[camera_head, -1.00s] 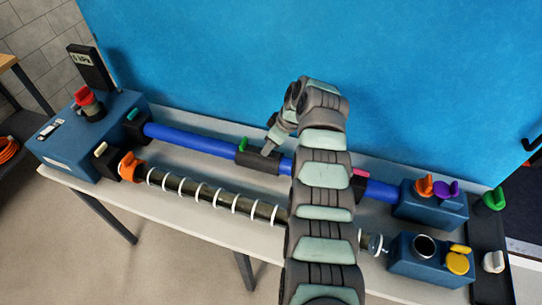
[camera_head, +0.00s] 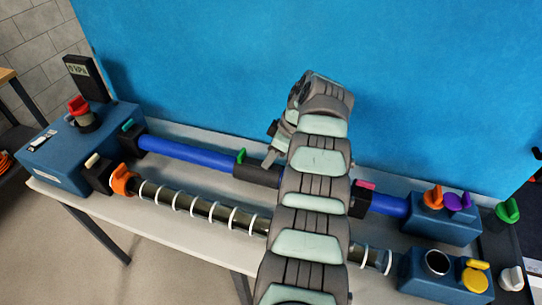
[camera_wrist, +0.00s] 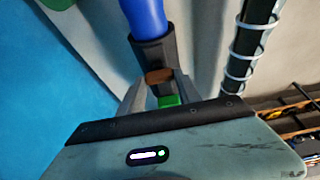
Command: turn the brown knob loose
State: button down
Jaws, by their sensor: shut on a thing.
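The brown knob (camera_wrist: 158,76) sits at the end of a black sleeve (camera_wrist: 152,52) on a blue pipe (camera_wrist: 143,17). In the wrist view my gripper (camera_wrist: 160,84) has one finger on each side of the knob and is shut on it. A green piece (camera_wrist: 168,100) shows between the fingers, nearer the palm. In the head view my gripper (camera_head: 269,161) reaches down at the right part of the black sleeve (camera_head: 256,172). My arm hides the brown knob there.
A ringed dark pipe (camera_head: 205,210) runs in front of the blue pipe. A blue box with a red knob (camera_head: 78,105) stands left, with a display (camera_head: 88,75). Boxes with orange (camera_head: 433,197) and yellow (camera_head: 476,276) knobs stand right. A blue panel (camera_head: 230,60) closes off the back.

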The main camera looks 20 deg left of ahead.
jog(key=shift+d+f, duration=0.1)
jog(key=shift+f, duration=0.05)
jog(key=c, duration=0.8)
grip_release()
jog(key=shift+c, duration=0.2)
jog(key=p+v, duration=0.2)
jog(key=v, duration=0.9)
